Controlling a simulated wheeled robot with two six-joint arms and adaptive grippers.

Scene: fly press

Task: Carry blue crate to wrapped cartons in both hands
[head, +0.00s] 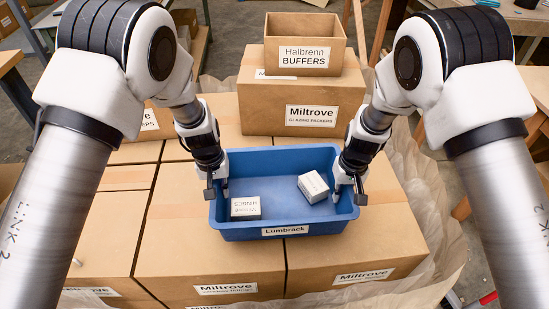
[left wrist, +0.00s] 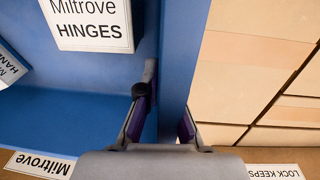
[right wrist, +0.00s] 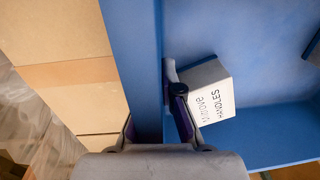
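The blue crate (head: 285,231), labelled Lumbrack, sits upright on top of the brown cartons (head: 180,235). Crumpled wrapping shows around these cartons. The crate holds a small white hinges box (head: 245,208) and a white handles box (head: 313,187). My left gripper (head: 218,191) is at the crate's left wall; in the left wrist view its fingers (left wrist: 167,115) straddle the wall and look shut on it. My right gripper (head: 347,193) is at the right wall; in the right wrist view its fingers (right wrist: 153,120) straddle that wall, seemingly shut on it. The crate's underside is hidden.
Behind the crate stands a Miltrove glazing packers carton (head: 290,108), with an open Halbrenn buffers box (head: 304,45) on top. Bare carton tops lie left and right of the crate. Loose wrapping (head: 425,175) hangs at the right edge.

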